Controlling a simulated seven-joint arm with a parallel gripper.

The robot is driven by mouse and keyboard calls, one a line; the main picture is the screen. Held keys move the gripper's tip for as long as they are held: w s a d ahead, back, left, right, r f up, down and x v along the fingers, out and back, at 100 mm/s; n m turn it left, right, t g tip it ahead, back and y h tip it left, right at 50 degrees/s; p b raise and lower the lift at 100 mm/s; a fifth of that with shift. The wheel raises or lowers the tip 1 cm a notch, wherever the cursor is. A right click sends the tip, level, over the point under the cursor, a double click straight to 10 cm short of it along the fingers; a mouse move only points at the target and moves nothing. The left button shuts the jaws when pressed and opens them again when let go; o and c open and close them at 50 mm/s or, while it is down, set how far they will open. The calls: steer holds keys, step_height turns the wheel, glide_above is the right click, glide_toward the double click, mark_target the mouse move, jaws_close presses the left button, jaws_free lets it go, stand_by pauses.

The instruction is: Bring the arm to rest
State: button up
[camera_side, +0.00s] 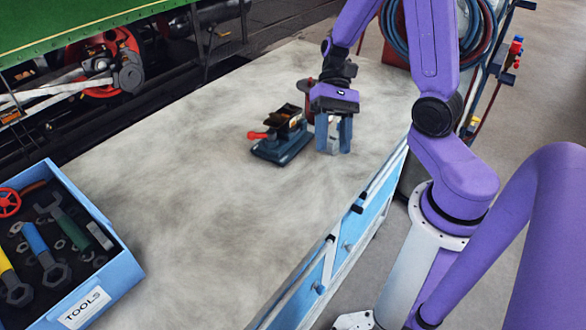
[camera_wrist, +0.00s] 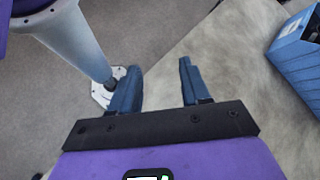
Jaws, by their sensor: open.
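My gripper (camera_side: 334,150) points down above the right side of the grey worktop (camera_side: 190,180), just right of the small vise. Its two blue fingers stand apart. A small pale grey shape shows between them in the side view, and I cannot tell what it is. In the wrist view my gripper (camera_wrist: 159,67) is open with nothing held between the fingers, and the worktop's edge and the floor show beyond them. My purple arm reaches over the worktop from the right.
A blue-grey vise (camera_side: 283,150) with a red-knobbed handle stands close left of my gripper. A reddish thing is partly hidden behind my gripper. A blue tool box (camera_side: 118,275) sits at the front left, also in the wrist view (camera_wrist: 300,65). The worktop between is clear. A green tram stands behind.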

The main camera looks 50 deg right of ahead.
steer(key=s+a+r+n+t+h, duration=0.1)
steer(key=s+n+t+h, duration=0.2)
steer(key=n, duration=0.6)
steer(key=s+a+r+n+t+h, duration=0.2)
steer(key=s+n+h, duration=0.2)
steer(key=s+n, duration=0.3)
steer(key=n, duration=0.2)
steer(key=shift+a+n+t+h, duration=0.3)
steer(key=shift+n+t+h, duration=0.1)
steer(key=shift+r, duration=0.1)
stand_by(0.4)
